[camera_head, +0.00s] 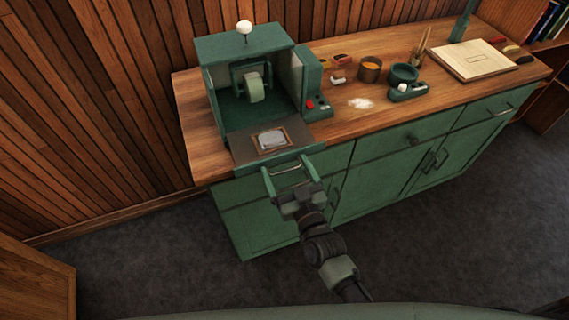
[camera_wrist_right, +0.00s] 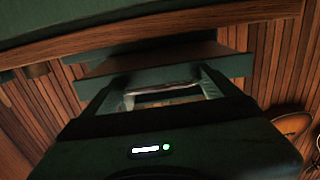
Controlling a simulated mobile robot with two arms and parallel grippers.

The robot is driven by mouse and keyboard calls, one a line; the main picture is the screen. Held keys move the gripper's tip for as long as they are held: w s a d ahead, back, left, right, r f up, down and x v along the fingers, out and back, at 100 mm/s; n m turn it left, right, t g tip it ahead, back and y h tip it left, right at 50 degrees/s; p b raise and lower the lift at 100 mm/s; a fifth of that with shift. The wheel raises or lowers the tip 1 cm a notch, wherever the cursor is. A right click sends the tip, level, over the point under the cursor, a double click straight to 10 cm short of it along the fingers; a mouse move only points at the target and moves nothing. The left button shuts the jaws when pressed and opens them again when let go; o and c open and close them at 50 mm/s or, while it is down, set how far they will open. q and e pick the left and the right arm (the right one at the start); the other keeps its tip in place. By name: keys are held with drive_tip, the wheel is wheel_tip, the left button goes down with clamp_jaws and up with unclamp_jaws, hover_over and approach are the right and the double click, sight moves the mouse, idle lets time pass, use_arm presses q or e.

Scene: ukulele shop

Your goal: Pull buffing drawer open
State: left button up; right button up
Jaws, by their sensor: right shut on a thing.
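The green buffing station (camera_head: 243,47) stands at the left end of the wooden bench. Its buffing drawer (camera_head: 242,150) sticks out at the front, past the bench edge, with a framed pale piece (camera_head: 272,139) on its top. A metal bar handle (camera_head: 290,168) is on the drawer's front. My right gripper (camera_head: 291,180) is shut on this handle, its two green fingers pointing toward the drawer. In the right wrist view the fingers (camera_wrist_right: 163,92) reach toward the drawer's dark front, with a pale bar between them. My left gripper is not in view.
The green cabinet (camera_head: 375,180) with bar handles is below the wooden worktop (camera_head: 190,140). Small pots (camera_head: 370,69), tools and a board (camera_head: 474,59) stand to the right. Dark floor in front is free; a wooden cabinet (camera_head: 35,285) is at lower left.

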drive_tip(key=shift+w, duration=0.3)
drive_tip(key=o, duration=1.8)
drive_tip(key=shift+w, duration=0.1)
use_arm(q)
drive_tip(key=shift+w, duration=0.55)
use_arm(e)
drive_tip(key=shift+d, duration=0.15)
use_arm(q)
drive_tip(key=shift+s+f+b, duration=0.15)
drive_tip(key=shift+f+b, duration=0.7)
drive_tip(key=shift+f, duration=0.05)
use_arm(e)
drive_tip(key=v, duration=0.8)
